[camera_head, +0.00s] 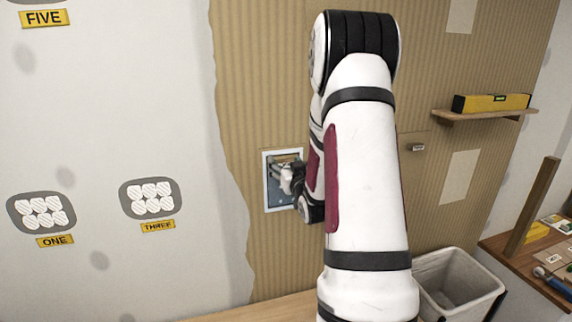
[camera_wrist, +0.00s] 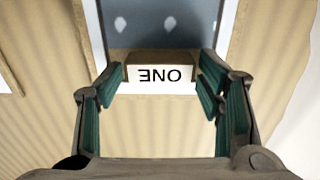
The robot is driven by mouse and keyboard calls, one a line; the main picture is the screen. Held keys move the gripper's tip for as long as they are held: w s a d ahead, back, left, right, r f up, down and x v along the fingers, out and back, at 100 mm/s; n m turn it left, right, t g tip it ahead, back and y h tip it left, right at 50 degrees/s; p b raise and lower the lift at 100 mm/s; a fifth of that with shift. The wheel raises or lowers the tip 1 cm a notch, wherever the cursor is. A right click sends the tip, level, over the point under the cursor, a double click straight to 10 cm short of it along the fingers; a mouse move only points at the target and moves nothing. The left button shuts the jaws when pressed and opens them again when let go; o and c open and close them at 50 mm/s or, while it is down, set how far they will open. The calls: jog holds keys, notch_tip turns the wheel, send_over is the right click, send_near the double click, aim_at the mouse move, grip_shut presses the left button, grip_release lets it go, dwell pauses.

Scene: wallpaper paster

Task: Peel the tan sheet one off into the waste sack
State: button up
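My gripper (camera_head: 287,178) reaches to a white-framed grey panel (camera_head: 272,193) on the tan corrugated wall covering (camera_head: 262,110); my arm hides part of it. In the wrist view, a tan block marked ONE (camera_wrist: 160,72) sits between the green-padded fingertips of my gripper (camera_wrist: 161,75). The fingertips appear to touch both its sides. Behind it is a blue-grey surface (camera_wrist: 150,25) with pale dots. I cannot tell a separate tan sheet from the block and covering.
Oval plates with white discs, labelled ONE (camera_head: 42,212) and THREE (camera_head: 152,198), are on the grey wall at left. A shelf (camera_head: 485,115) holds a yellow level (camera_head: 491,103). A wooden table (camera_head: 515,246) with tools stands right of the bin.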

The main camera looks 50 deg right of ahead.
jog(key=c, duration=0.7)
jog(key=shift+o, duration=0.2)
jog(key=shift+s, duration=0.15)
jog(key=shift+p+v, duration=0.4)
jog(key=shift+v, duration=0.7)
jog(key=shift+p+v, duration=0.5)
jog(key=shift+v, duration=0.9)
jog(key=p+v, duration=0.2)
jog(key=v, duration=0.4)
jog(key=shift+s+a, duration=0.3)
jog(key=shift+a, duration=0.05)
